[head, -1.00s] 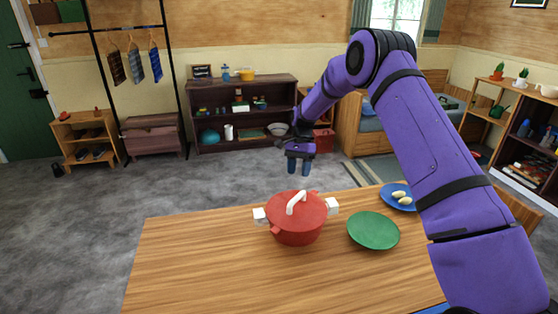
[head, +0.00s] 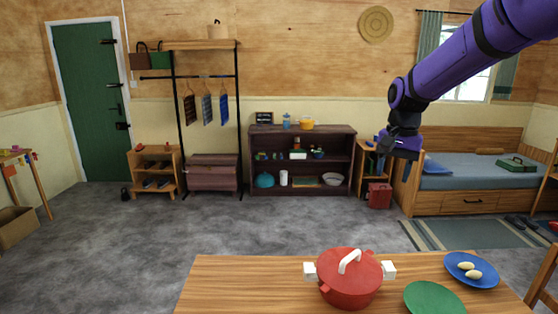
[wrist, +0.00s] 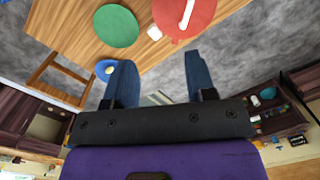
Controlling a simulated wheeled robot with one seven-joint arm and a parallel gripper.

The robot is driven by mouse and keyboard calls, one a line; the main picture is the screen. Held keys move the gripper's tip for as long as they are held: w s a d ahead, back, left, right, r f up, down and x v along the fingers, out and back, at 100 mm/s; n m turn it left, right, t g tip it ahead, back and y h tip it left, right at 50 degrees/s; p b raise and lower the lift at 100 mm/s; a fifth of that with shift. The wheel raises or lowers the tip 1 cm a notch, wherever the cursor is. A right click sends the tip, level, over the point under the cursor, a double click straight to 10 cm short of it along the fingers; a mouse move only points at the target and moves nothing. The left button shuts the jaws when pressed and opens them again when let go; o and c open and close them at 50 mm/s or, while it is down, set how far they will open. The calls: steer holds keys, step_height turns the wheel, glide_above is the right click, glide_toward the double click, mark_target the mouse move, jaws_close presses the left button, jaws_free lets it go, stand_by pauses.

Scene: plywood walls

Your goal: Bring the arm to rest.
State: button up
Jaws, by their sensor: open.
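My purple arm reaches in from the upper right of the head view. My gripper (head: 398,158) hangs in the air beyond and above the table, well apart from the red pot. In the wrist view its two blue fingers (wrist: 158,80) stand apart with nothing between them. The head view shows the gripper small, with its fingers hard to make out against the bed and shelf behind.
A wooden table (head: 230,285) holds a lidded red pot (head: 350,285), a green plate (head: 434,299) and a blue plate (head: 484,281) with pale egg-shaped items. A wooden chair (head: 545,285) stands at the right. Grey floor (head: 130,240) lies open at the left.

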steer(key=s+d+r+n+t, duration=0.15)
steer(key=s+r, duration=0.25)
steer(key=s, duration=0.5)
steer(key=s+r+n+t, duration=0.2)
steer(key=s+r, duration=0.2)
steer(key=s, duration=0.4)
steer(key=s+d+f+n+t, duration=0.1)
steer(key=s+f+n+t, duration=0.1)
steer(key=s, duration=1.2)
steer(key=shift+s+d+h, duration=0.25)
steer(key=shift+h, duration=0.15)
